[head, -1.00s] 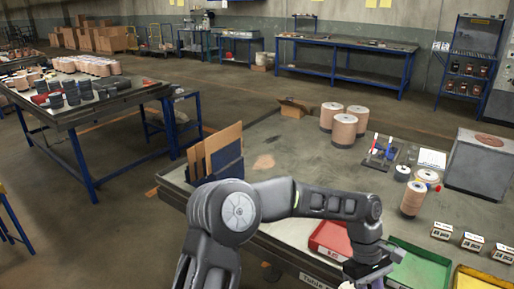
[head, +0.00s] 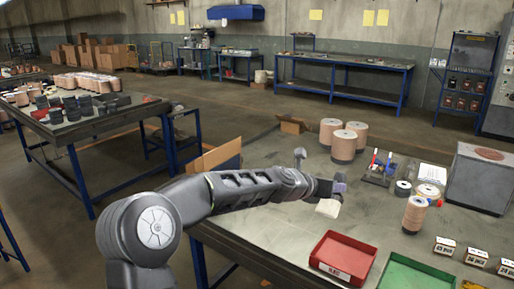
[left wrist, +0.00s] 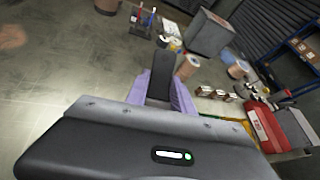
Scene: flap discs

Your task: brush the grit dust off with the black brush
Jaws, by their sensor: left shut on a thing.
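My left gripper (head: 338,187) is raised over the table in the head view. In the left wrist view its purple fingers (left wrist: 181,98) are shut on the black brush (left wrist: 161,74), whose dark, flat body sticks out ahead of them. In the head view a pale block (head: 327,208), probably the bristles, shows just below the gripper. A tan patch (left wrist: 11,37), probably the grit dust, lies on the table at the left edge of the left wrist view, apart from the brush. My arm hides that spot in the head view. My right gripper is not in view.
A red bin (head: 343,257) and a green bin (head: 414,276) stand along the front edge. Several disc stacks (head: 343,146), a pen rack (head: 380,168) and a grey box (head: 480,177) stand to the back and right. The table's middle is mostly bare.

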